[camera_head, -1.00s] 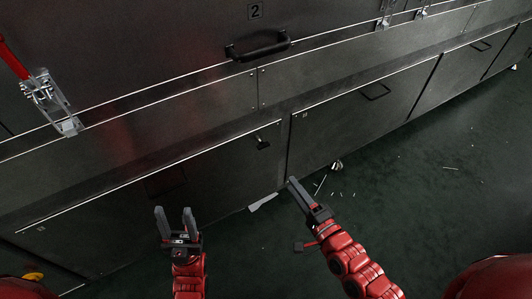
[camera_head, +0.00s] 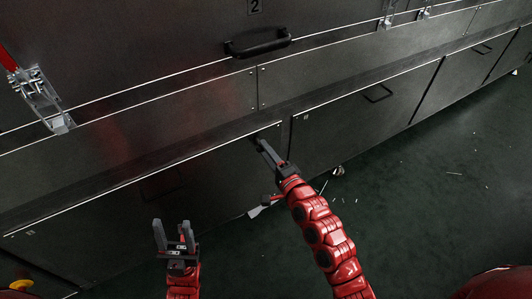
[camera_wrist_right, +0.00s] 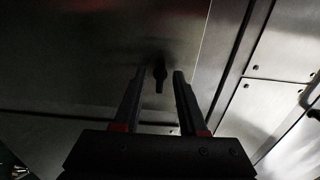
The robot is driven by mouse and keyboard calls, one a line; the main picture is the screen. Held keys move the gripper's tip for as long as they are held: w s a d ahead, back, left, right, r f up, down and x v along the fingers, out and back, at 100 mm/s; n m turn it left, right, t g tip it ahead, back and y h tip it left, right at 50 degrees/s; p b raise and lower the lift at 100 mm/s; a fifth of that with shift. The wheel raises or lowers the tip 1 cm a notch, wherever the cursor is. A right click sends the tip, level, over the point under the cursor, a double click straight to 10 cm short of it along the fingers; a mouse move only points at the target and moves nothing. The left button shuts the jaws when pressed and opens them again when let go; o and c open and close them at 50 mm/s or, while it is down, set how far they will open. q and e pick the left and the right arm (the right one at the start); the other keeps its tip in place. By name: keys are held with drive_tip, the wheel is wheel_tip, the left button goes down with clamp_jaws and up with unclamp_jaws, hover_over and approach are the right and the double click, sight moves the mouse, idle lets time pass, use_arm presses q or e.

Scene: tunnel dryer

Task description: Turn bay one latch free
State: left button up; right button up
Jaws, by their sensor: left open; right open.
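The latch (camera_wrist_right: 160,76) is a small dark turn handle on a grey lower panel (camera_head: 120,215). In the right wrist view it points down between the fingers of my right gripper (camera_wrist_right: 155,75), which is open with a gap on both sides of it. In the head view my right gripper (camera_head: 264,146) reaches the upper right corner of that panel and mostly hides the latch. Whether a finger touches the latch I cannot tell. My left gripper (camera_head: 173,230) is open and empty, low in front of the same panel.
A black bar handle (camera_head: 258,42) sits on the upper panel marked 2. A metal toggle clamp with a red lever (camera_head: 38,95) is at the upper left. Another lower panel (camera_head: 360,105) adjoins on the right. The dark green floor (camera_head: 430,200) is open, with small scraps.

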drive_tip(key=shift+w+a, duration=0.1)
drive_tip(key=shift+w, duration=0.05)
drive_tip(key=shift+c, duration=0.3)
clamp_jaws()
drive_tip(key=shift+n, duration=0.4)
drive_tip(key=n, duration=1.7)
idle(0.5)
